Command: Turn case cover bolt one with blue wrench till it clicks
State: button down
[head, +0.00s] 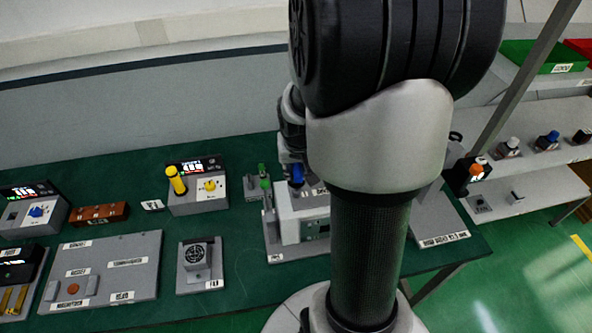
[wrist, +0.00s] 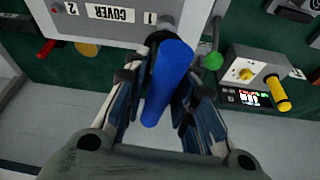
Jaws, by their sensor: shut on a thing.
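My gripper (wrist: 158,105) is shut on the blue wrench (wrist: 166,75), a thick blue cylinder in the wrist view. In the head view my gripper (head: 294,150) is partly behind my arm, with the blue wrench (head: 297,175) below it, over the case. The grey case cover (wrist: 110,32) carries a COVER label and the numbers 1 and 2. The wrench's far end is beside the label 1 (wrist: 149,18). Bolt one is hidden, so I cannot tell whether the wrench sits on it. The case (head: 290,228) is partly hidden by my arm in the head view.
Green-topped posts (head: 265,182) stand left of the case. A box with a yellow handle (head: 176,180) and a yellow knob is further left. A fan block (head: 195,254) and a labelled grey plate (head: 105,268) lie on the green table. Shelves stand at the right.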

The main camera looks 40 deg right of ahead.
jog(key=shift+m+g+h+b, duration=0.45)
jog(key=shift+m+b, duration=1.05)
jog(key=shift+b, duration=1.1)
jog(key=shift+m+g+b, duration=0.25)
jog(key=shift+m+b, duration=0.45)
jog(key=shift+b, duration=0.3)
jog(key=shift+f+m+h+b, duration=0.1)
jog(key=shift+m+h+b, duration=0.15)
jog(key=shift+m+b, duration=0.35)
jog(key=shift+m+g+b, duration=0.6)
jog(key=shift+m+b, duration=0.25)
jog(key=shift+m, duration=0.35)
jog(key=n+t+p, duration=0.1)
jog(key=n, duration=0.2)
jog(key=shift+s, duration=0.15)
jog(key=shift+n+t+p, duration=0.3)
jog(key=shift+n+p, duration=0.05)
jog(key=shift+n, duration=0.45)
